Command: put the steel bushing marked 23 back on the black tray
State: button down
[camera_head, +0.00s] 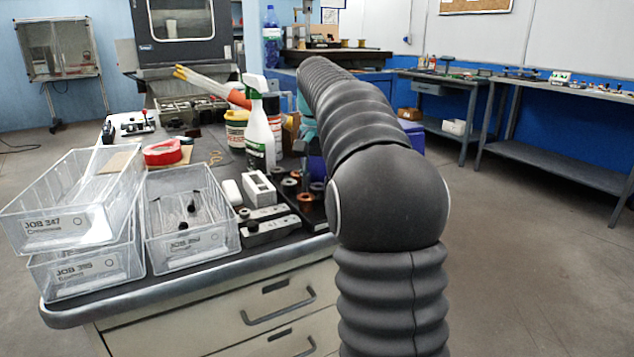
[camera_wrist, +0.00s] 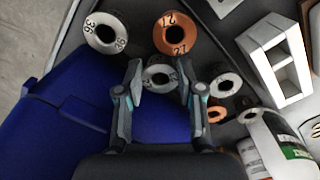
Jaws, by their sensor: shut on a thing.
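In the wrist view my gripper (camera_wrist: 159,77) is shut on a steel bushing (camera_wrist: 158,80), whose ring shows between the two fingertips. Its marking is partly hidden and too small to read surely. Close to it are a steel bushing with a dark number (camera_wrist: 105,33) and a copper bushing marked 27 (camera_wrist: 176,33). More steel (camera_wrist: 226,84) and copper (camera_wrist: 216,112) bushings stand to the right. In the head view the black tray (camera_head: 314,214) with bushings shows left of my arm, which hides my gripper there. I cannot tell the held bushing's height above the surface.
A blue bin (camera_wrist: 60,115) lies below left of the gripper in the wrist view. A white block with openings (camera_wrist: 274,58) and a spray bottle (camera_wrist: 272,145) are at the right. Clear bins (camera_head: 190,215) fill the bench's left side in the head view.

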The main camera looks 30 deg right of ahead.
dwell(0.3)
jog(key=c, duration=0.7)
grip_release()
jog(key=shift+o, duration=0.2)
notch_tip(320, 180, up, 8)
jog(key=shift+f, duration=0.25)
notch_tip(320, 180, up, 5)
jog(key=shift+f+p, duration=0.1)
jog(key=shift+p, duration=1.15)
